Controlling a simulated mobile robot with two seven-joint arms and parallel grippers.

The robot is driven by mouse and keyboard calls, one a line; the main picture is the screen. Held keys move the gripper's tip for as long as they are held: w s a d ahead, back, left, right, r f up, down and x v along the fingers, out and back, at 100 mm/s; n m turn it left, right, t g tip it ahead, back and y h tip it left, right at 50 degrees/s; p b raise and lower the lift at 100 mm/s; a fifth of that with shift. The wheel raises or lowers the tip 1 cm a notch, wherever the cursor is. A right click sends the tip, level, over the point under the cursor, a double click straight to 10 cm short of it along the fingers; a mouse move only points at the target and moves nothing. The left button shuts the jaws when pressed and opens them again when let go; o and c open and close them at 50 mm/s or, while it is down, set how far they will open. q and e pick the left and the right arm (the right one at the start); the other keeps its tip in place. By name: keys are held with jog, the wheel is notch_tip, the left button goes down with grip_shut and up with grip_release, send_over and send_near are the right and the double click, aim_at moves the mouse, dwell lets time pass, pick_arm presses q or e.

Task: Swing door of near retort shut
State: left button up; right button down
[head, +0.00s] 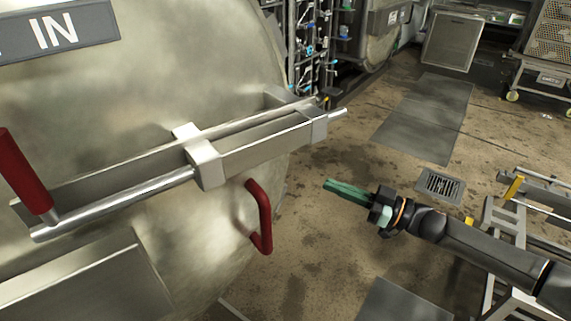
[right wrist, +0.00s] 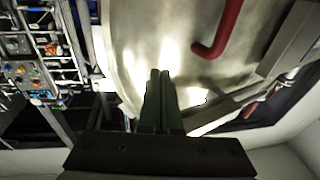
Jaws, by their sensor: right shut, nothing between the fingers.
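The near retort's door (head: 120,110) is a large, round, dull metal disc filling the left of the head view. A locking bar with a red lever (head: 22,172) runs across it. A red handle (head: 262,215) stands out near its right edge; it also shows in the right wrist view (right wrist: 222,30). My right gripper (head: 345,190) is to the right of the red handle, apart from it in the head view. Its green fingers (right wrist: 160,100) are together and empty, pointing toward the door's metal surface in the right wrist view. My left gripper is out of view.
A wheeled frame (head: 510,225) stands on the floor at the right. A mesh cart (head: 545,60) and a metal cabinet (head: 452,40) are farther back. Pipes and valves (head: 310,50) line the wall behind the door.

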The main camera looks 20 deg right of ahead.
aim_at(270, 161)
jog(key=x, duration=1.3)
jog(key=shift+a+b, duration=0.1)
jog(key=shift+b, duration=0.2)
